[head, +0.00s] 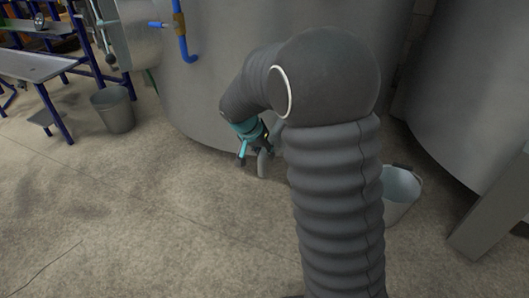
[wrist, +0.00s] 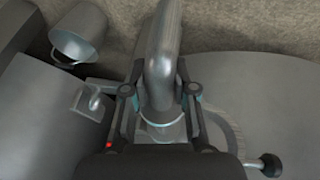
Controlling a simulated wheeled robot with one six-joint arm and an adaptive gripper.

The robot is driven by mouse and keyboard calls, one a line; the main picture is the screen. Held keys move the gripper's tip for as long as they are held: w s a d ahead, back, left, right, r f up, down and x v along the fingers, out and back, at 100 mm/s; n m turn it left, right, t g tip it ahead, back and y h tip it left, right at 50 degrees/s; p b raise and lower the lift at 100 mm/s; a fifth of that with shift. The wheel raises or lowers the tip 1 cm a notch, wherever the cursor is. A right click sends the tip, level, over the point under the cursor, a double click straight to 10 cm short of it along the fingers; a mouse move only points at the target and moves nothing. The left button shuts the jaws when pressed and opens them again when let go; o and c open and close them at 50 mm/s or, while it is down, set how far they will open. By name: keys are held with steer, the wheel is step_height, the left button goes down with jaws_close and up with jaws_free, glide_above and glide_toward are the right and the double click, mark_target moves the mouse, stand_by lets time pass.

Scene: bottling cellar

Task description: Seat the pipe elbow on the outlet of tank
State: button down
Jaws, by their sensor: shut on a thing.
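The pipe elbow (head: 262,162) is a grey curved metal pipe, small in the head view, low beside the big grey tank (head: 215,75). My gripper (head: 254,150) is shut on it. In the wrist view the elbow (wrist: 160,45) rises between the two fingers of my gripper (wrist: 160,92), its bend toward the top of the picture. A pale ring or collar (wrist: 163,131) shows at its lower end, close to the tank wall (wrist: 255,95). I cannot tell whether this collar belongs to the elbow or to the outlet, nor whether they touch. No separate outlet is clearly visible.
A metal bucket (wrist: 80,35) lies to the upper left in the wrist view. A lever with a black knob (wrist: 270,165) sticks out at lower right. Another bucket (head: 113,108) and a blue-legged bench (head: 35,66) stand left. The floor in front is clear.

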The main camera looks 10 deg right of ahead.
steer(key=c, duration=0.8)
jaws_free()
steer(key=shift+c, duration=0.2)
steer(key=v, duration=1.2)
